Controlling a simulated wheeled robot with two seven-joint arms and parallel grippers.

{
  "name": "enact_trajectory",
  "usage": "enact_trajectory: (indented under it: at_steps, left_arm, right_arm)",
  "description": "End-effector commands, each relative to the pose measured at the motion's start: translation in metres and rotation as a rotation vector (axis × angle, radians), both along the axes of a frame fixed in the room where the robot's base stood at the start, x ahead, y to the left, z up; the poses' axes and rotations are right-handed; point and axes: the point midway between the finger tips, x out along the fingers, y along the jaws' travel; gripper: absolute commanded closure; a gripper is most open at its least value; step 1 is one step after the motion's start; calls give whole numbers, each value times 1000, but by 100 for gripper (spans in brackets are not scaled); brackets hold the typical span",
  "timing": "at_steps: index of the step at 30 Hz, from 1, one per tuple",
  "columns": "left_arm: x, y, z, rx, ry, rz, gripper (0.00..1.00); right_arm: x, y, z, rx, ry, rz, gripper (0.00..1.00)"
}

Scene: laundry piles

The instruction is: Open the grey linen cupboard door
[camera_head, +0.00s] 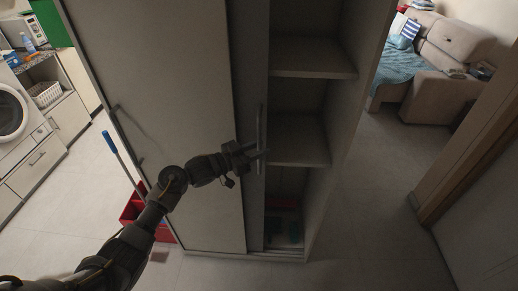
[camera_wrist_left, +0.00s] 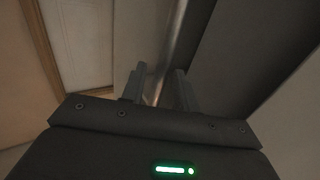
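The grey linen cupboard (camera_head: 180,90) stands in the middle of the head view. Its right side is uncovered and shows shelves. A broad grey panel covers the left part, and a narrow strip of door (camera_head: 250,70) shows beside the opening. A vertical bar handle (camera_head: 260,125) is on that strip; the bar also shows in the left wrist view (camera_wrist_left: 177,35). My left gripper (camera_head: 259,152) is at the handle's lower half. Its fingers (camera_wrist_left: 160,88) are apart, with the bar running between them; contact is unclear. My right gripper is not in view.
A second handle (camera_head: 122,125) is on the broad panel. A washing machine (camera_head: 12,110) is at far left. Floor is clear right of the cupboard, before a wooden frame (camera_head: 470,150).

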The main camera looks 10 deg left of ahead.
Motion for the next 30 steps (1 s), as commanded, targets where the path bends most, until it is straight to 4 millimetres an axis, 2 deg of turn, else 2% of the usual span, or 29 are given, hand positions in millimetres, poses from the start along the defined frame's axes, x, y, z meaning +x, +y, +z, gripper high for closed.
enact_trajectory:
  at_steps: [15,21,30]
  left_arm:
    - [-54,71,-3,3,0,2,70]
    - [-63,83,-1,2,1,1,70]
    - [-63,84,0,1,1,1,70]
  right_arm:
    - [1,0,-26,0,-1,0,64]
    - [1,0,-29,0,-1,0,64]
    - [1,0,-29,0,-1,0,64]
